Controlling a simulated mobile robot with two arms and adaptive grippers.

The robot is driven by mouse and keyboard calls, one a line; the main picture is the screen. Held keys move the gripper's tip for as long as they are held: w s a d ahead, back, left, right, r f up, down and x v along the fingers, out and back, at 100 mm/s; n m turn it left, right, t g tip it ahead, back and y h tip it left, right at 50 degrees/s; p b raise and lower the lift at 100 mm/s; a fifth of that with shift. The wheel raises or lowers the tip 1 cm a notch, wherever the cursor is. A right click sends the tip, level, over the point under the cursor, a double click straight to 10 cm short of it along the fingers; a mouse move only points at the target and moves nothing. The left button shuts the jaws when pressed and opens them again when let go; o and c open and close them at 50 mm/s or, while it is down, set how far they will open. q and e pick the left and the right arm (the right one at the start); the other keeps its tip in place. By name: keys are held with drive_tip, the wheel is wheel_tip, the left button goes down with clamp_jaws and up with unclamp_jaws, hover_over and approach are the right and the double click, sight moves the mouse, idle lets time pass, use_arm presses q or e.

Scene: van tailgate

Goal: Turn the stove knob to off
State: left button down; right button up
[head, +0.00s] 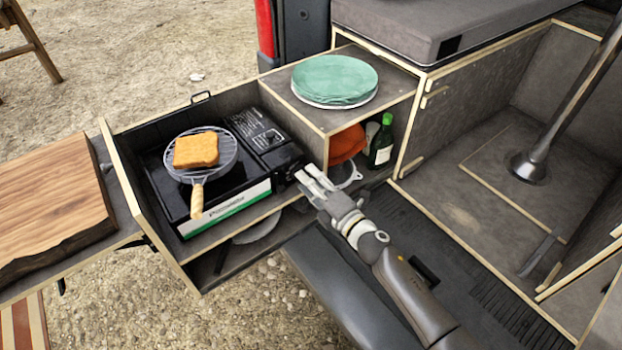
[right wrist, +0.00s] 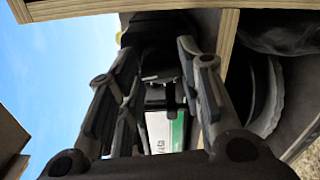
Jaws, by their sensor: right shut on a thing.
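The stove (head: 222,222) is a black portable burner with a white and green front strip, set in a pulled-out drawer. In the head view my right gripper (head: 304,182) is at the stove's right end, beside the drawer wall. In the right wrist view the fingers of my right gripper (right wrist: 160,95) close on the dark stove knob (right wrist: 168,98), with the white and green strip beyond. The knob is mostly hidden by the fingers, and its setting cannot be read. My left gripper is not in view.
A grill rack (head: 222,170) with a slice of toast (head: 196,150) sits on the burner. Green plates (head: 334,78) stand on the shelf. A green bottle (head: 382,142) and an orange cloth (head: 346,144) are in the compartment near my gripper. A wooden board (head: 50,205) lies at left.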

drive_tip(key=shift+m, duration=0.8)
drive_tip(key=shift+f, duration=0.1)
drive_tip(key=o, duration=1)
drive_tip(key=shift+d, duration=0.1)
drive_tip(key=v, duration=1.2)
